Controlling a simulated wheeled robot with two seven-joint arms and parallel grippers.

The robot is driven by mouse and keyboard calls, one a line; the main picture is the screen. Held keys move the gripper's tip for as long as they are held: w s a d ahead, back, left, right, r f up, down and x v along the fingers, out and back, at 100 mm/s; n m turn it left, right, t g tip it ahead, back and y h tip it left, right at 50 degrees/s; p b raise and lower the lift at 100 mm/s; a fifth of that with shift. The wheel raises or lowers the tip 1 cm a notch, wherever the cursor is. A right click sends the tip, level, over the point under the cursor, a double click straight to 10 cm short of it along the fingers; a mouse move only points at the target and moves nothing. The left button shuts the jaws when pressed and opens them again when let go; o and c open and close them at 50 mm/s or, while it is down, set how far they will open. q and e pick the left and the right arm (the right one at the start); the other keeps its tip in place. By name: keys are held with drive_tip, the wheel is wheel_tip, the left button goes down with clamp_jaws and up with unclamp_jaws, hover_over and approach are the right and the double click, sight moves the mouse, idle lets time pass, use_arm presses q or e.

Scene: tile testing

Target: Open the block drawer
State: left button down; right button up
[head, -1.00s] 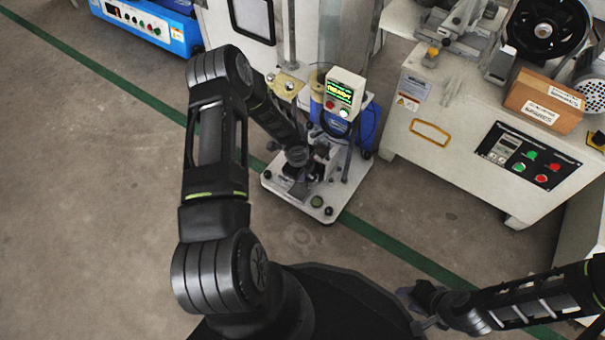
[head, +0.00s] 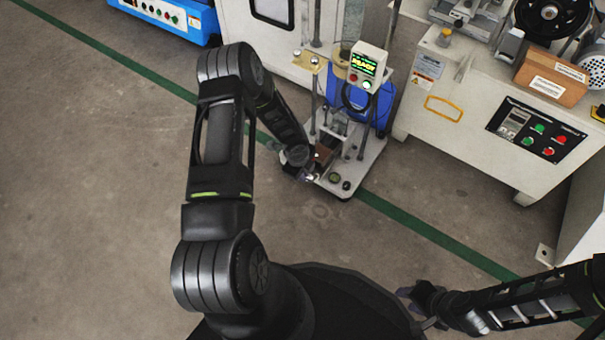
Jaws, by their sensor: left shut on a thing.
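The small tile tester (head: 365,160) stands on a pale base plate on the floor, right of my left arm. The block drawer (head: 324,153) shows as a small brown and grey part at the front left of the tester, out towards my gripper. My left gripper (head: 312,175) is at its front end and shut on it; the hand partly hides the grip. How far the drawer is out is hard to tell at this size. My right gripper (head: 414,307) is low at the right, open and empty, away from the tester.
A control box (head: 367,66) with a lit green display tops the tester. A blue container (head: 373,104) stands behind it. A large cream machine (head: 470,110) carrying a brown box (head: 551,76) stands at the right. The floor at the left is clear.

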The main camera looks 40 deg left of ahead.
use_arm(q)
drive_tip(key=c, duration=1.5)
unclamp_jaws()
drive_tip(key=shift+c, duration=0.2)
wheel_tip(320, 180, up, 8)
drive_tip(key=s+p, duration=0.1)
drive_tip(key=p, duration=0.2)
drive_tip(key=shift+s+f, duration=0.15)
drive_tip(key=shift+f, duration=0.05)
